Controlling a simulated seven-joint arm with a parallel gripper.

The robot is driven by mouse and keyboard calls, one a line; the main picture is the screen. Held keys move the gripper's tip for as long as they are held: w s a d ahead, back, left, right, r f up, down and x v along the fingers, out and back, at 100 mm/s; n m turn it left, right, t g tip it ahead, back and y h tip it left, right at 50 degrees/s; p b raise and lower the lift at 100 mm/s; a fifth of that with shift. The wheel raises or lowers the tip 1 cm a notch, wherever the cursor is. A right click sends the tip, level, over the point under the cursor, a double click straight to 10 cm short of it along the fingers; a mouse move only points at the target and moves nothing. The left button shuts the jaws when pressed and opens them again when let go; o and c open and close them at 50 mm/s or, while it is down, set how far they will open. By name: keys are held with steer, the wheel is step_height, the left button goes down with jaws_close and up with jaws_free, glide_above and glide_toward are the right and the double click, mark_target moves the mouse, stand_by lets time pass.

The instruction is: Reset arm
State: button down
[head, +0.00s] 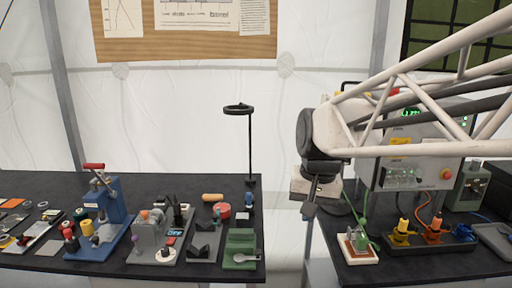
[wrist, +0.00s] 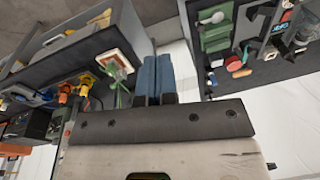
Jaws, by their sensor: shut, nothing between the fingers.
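My gripper (head: 309,208) hangs in the gap between the two black tables in the head view, fingers pointing down. In the wrist view its two blue-grey fingers (wrist: 154,78) lie side by side, shut with nothing between them. It touches no object that I can see. My white lattice arm reaches in from the right and hides part of the grey control box behind it.
The left table (head: 100,266) carries a blue press (head: 115,213), a grey device (head: 155,238), a green block (head: 240,247) and a black ring stand (head: 249,150). The right table (head: 365,275) carries a small white-edged board (head: 357,248), yellow and orange connectors (head: 432,232) and a control box (head: 420,150).

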steer(key=s+d+f, duration=0.3)
steer(key=s+f, duration=0.1)
steer(key=s, duration=0.4)
steer(key=s+d+f+n+t+h, duration=0.1)
steer(key=s+d+f, duration=0.2)
steer(key=s, duration=0.5)
steer(key=shift+s+d+f, duration=0.25)
steer(key=shift+d+f, duration=0.1)
steer(key=shift+d, duration=0.3)
steer(key=c, duration=1.8)
jaws_free()
steer(key=shift+c, duration=0.2)
